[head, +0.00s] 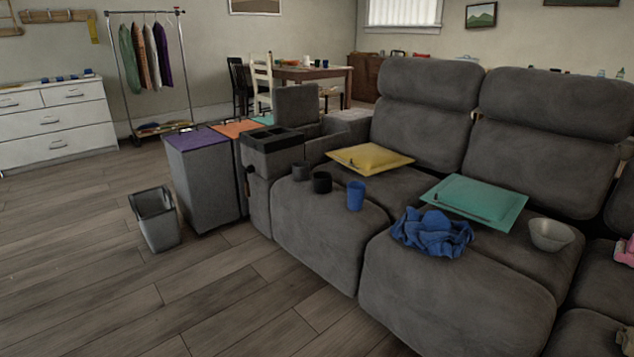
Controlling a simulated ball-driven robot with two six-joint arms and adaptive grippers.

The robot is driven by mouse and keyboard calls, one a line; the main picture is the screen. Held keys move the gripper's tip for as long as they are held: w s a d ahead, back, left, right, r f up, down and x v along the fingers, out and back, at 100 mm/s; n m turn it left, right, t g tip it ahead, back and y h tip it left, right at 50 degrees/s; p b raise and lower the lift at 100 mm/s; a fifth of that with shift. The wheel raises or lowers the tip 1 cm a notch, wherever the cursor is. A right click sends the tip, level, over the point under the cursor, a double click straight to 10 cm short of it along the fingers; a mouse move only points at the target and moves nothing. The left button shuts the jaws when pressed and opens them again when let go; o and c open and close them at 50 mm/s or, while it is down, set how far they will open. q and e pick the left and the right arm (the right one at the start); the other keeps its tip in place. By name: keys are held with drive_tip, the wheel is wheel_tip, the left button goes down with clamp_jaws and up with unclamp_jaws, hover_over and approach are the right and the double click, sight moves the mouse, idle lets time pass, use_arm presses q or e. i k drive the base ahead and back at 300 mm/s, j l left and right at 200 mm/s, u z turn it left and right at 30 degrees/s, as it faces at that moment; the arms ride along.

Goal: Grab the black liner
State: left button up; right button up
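A short black round cup-like piece (322,183), which looks like the black liner, stands on the grey sofa seat (335,220) near its left front part. A similar dark grey piece (300,171) stands just behind it to the left. A taller blue cup (355,195) stands to its right, apart from it. Neither of my grippers shows in the head view.
A black tray console (272,140) sits on the sofa's left armrest. A bin (154,220) stands left; the front-left floor is clear.

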sight(322, 180)
drive_tip(key=i+j+u, duration=0.15)
drive_tip(key=i+u, duration=0.2)
drive_tip(key=i, duration=0.25)
drive_tip(key=i+j+u, duration=0.3)
drive_tip(key=i, duration=0.65)
drive_tip(key=i+l+u, duration=0.15)
drive_tip(key=i+u, duration=0.15)
drive_tip(key=i, duration=0.6)
drive_tip(key=i+z, duration=0.25)
drive_tip(key=i, duration=0.2)
drive_tip(key=i+j+z, duration=0.25)
drive_tip(key=i, duration=0.25)
